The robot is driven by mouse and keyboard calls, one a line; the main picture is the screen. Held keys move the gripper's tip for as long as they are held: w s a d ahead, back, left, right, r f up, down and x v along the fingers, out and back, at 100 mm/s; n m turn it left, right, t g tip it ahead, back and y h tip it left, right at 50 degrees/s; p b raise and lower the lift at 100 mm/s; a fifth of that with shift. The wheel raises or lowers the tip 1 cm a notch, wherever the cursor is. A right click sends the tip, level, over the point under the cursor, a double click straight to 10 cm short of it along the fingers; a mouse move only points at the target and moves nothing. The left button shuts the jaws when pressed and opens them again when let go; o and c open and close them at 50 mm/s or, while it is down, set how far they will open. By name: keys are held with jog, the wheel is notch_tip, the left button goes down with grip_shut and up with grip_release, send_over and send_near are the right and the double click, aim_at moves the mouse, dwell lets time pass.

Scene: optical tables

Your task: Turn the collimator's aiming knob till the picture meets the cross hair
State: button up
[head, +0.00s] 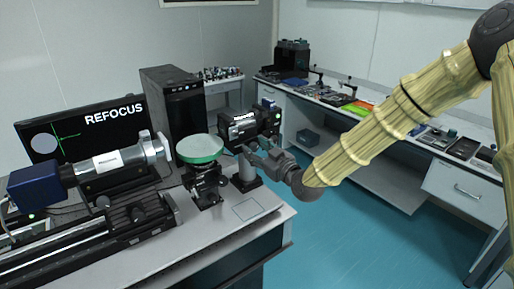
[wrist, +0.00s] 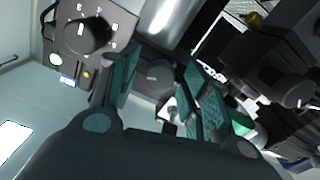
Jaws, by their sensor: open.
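The monitor (head: 100,112) at the left of the head view shows the word REFOCUS, a pale grey disc (head: 43,143) and a green cross hair (head: 60,136). The disc sits to the left of and below the crossing point. A black boxy device (head: 248,127), probably the collimator, stands at the bench's far end. My gripper (head: 250,152) is in front of it. In the wrist view my gripper (wrist: 163,88) is open, its teal-padded fingers apart. A dark round knob (wrist: 160,75) shows between them; I cannot tell whether they touch it.
A marked dial (wrist: 85,36) is at upper left in the wrist view, another dark knob (wrist: 293,90) at right. A pale green disc on a stand (head: 200,149) and a silver-barrelled instrument (head: 118,160) stand left of my gripper. Open floor (head: 330,235) lies right.

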jog(key=c, duration=1.1)
jog(key=shift+o, duration=0.2)
jog(key=shift+f+m+b, duration=0.1)
jog(key=shift+m+b, duration=0.2)
jog(key=shift+b, duration=0.1)
jog(key=m+b, duration=0.2)
jog(key=shift+f+m, duration=0.1)
jog(key=shift+m, duration=0.3)
jog(key=shift+w+r+m+b, duration=0.1)
jog(key=shift+r+m+b, duration=0.1)
jog(key=shift+m+b, duration=1.9)
jog(key=shift+m+p, duration=0.5)
jog(key=shift+m, duration=0.1)
